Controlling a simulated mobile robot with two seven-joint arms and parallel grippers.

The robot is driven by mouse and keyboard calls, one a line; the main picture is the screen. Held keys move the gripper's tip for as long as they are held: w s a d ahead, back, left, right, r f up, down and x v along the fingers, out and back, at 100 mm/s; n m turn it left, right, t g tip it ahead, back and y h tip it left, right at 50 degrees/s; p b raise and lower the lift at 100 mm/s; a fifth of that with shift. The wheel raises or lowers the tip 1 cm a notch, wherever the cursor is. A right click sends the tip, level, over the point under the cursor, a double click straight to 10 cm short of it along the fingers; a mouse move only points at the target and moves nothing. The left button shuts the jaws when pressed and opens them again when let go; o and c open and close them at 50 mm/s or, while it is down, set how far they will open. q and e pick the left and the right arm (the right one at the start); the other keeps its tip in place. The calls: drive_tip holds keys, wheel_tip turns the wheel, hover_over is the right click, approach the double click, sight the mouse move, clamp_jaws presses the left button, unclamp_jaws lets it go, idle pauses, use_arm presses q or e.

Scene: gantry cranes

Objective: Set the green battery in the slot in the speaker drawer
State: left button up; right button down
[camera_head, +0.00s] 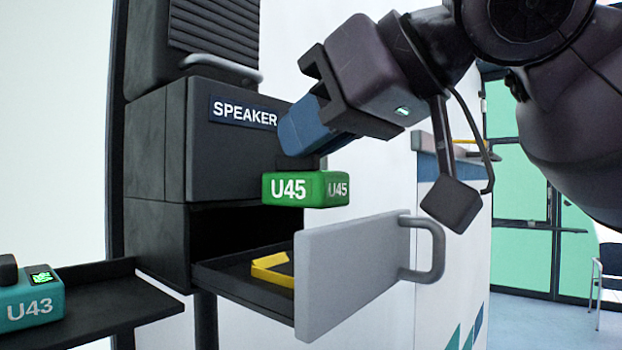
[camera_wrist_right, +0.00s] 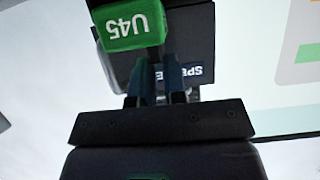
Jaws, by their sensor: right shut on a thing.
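The green battery (camera_head: 305,189), marked U45, hangs upright from my right gripper (camera_head: 305,152), above the open speaker drawer. The gripper's blue fingers are shut on the dark knob on its top. The battery also shows in the right wrist view (camera_wrist_right: 137,25), beyond the fingertips of the right gripper (camera_wrist_right: 158,62). The speaker drawer (camera_head: 355,270) is pulled out, with a grey front and a handle at its right. A yellow slot frame (camera_head: 270,270) lies on the drawer floor, below and a little left of the battery, partly hidden by the drawer front. My left gripper is out of view.
A teal battery marked U43 (camera_head: 30,300) stands on a dark shelf (camera_head: 130,300) at the lower left. The dark SPEAKER cabinet (camera_head: 235,160) rises behind and above the drawer. The drawer handle (camera_head: 433,250) sticks out to the right. Open air surrounds the held battery above the drawer.

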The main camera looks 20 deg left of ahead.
sight(330, 175)
drive_tip(key=shift+f, duration=2.05)
drive_tip(key=shift+f, duration=0.4)
drive_tip(key=shift+f, duration=0.2)
drive_tip(key=c, duration=1.2)
unclamp_jaws()
drive_tip(key=shift+o, duration=0.2)
drive_tip(key=shift+r, duration=0.35)
drive_tip(key=b+v, duration=0.1)
drive_tip(key=v, duration=1.1)
drive_tip(key=shift+r, duration=0.25)
